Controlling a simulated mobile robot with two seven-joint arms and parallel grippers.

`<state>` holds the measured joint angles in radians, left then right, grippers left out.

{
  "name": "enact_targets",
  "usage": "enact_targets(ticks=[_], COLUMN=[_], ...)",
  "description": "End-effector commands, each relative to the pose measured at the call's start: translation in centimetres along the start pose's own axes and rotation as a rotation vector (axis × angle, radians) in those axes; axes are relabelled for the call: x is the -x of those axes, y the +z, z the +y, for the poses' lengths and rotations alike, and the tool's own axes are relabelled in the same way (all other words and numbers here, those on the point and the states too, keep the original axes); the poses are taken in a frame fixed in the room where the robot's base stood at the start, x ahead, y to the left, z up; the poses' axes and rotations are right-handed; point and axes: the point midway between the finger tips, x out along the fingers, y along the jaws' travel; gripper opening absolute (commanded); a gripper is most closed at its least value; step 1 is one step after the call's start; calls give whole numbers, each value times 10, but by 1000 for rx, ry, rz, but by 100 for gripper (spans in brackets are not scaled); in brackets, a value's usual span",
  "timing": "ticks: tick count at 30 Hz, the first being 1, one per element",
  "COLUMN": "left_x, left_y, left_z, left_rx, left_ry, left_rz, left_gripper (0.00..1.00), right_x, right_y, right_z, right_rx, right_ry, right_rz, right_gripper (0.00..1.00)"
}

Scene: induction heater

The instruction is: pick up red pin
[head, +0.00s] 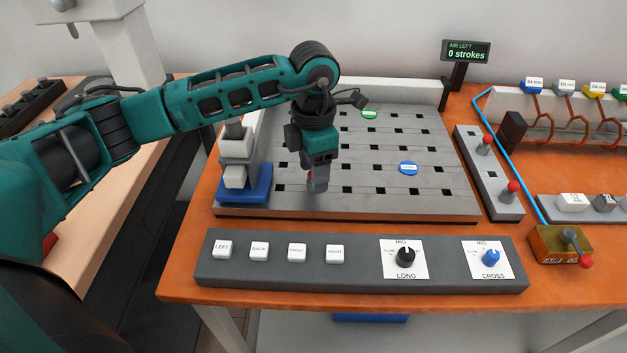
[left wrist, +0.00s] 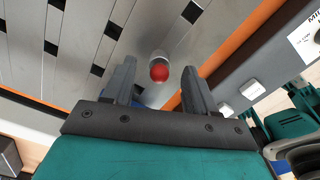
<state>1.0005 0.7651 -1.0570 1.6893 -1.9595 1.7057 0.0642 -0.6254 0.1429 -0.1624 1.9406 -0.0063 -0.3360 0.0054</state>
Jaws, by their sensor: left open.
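The red pin (left wrist: 159,72) shows in the left wrist view as a round red top on a pale metal body, standing at the plate beyond the fingertips. It lies between the lines of my two fingers, which do not appear to touch it. My left gripper (head: 318,186) points down over the front part of the slotted grey plate (head: 430,190). Its two fingers are spread apart and empty, as the left wrist view (left wrist: 157,82) shows.
A blue-based block (head: 245,190) stands left of the gripper. A button panel (head: 365,275) runs along the table's front. Green (head: 369,114) and blue (head: 408,168) discs lie on the plate. Red-knobbed levers (head: 487,139) stand at the right. The plate's right part is mostly clear.

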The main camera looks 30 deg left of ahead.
Motion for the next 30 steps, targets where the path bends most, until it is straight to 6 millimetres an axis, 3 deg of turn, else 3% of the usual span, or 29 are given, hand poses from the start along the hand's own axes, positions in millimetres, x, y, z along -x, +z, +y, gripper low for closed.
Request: enact_targets(ticks=[3,11,27,30], left_x=[-12,-14,-13,-13], left_y=[0,0,0,0], left_z=[1,1,1,1], left_rx=[1,1,1,1], left_ry=[1,1,1,1], left_rz=[0,-1,-1,-1], left_gripper=[57,57,5,0], right_x=[0,0,0,0], right_y=[0,1,1,1], right_z=[0,0,0,0], right_rx=[0,1,1,1], right_ry=[0,0,0,0], right_rz=[-1,-1,-1,-1], right_gripper=[0,0,0,0])
